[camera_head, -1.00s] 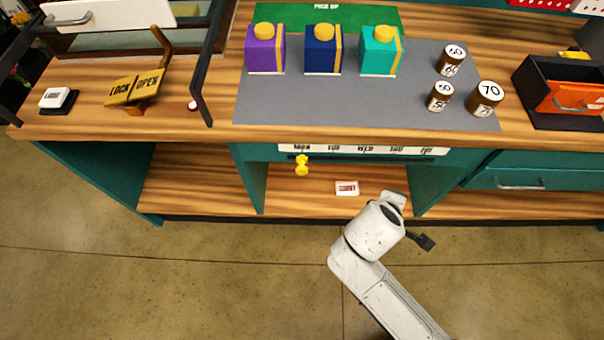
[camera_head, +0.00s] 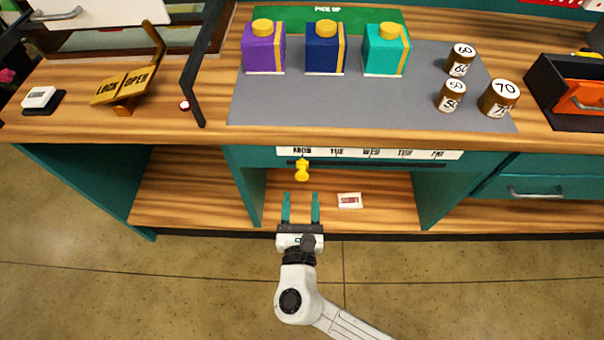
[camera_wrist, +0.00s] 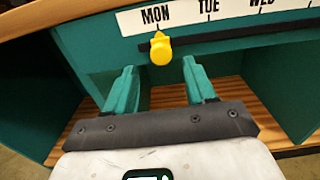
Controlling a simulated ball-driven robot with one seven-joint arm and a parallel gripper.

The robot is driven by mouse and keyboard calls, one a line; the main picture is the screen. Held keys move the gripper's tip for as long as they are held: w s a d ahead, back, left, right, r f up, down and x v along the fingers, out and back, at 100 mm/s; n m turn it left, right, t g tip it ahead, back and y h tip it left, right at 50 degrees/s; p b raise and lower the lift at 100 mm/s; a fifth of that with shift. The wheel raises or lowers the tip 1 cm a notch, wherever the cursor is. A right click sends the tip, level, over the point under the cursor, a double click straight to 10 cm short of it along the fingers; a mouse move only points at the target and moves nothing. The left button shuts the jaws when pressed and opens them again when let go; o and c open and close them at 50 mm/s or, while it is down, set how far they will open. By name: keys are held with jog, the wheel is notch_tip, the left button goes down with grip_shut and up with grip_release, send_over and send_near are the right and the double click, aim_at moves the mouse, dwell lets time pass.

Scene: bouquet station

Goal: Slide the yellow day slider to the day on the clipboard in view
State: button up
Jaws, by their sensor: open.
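The yellow day slider (camera_head: 302,170) sits at the left end of a dark slot under the white day strip (camera_head: 370,153), below MON. In the wrist view the slider (camera_wrist: 160,48) is under the MON label, with TUE and WED further right on the strip (camera_wrist: 185,14). My gripper (camera_head: 301,196) is open, its teal fingers pointing at the counter front, just below the slider in the head view. In the wrist view the slider shows beyond and between the fingertips (camera_wrist: 160,68), not touching them. No clipboard is recognisable in these views.
A small white card (camera_head: 349,201) lies on the open shelf (camera_head: 385,190) under the strip. Purple, navy and teal boxes (camera_head: 325,50) and several numbered brown cylinders (camera_head: 498,98) stand on the grey mat (camera_head: 400,110) above. A drawer handle (camera_head: 535,193) projects at right.

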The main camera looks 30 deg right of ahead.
aim_at(302, 178)
jog(key=x, duration=0.7)
jog(key=shift+w+d, duration=0.15)
grip_shut()
dwell(0.3)
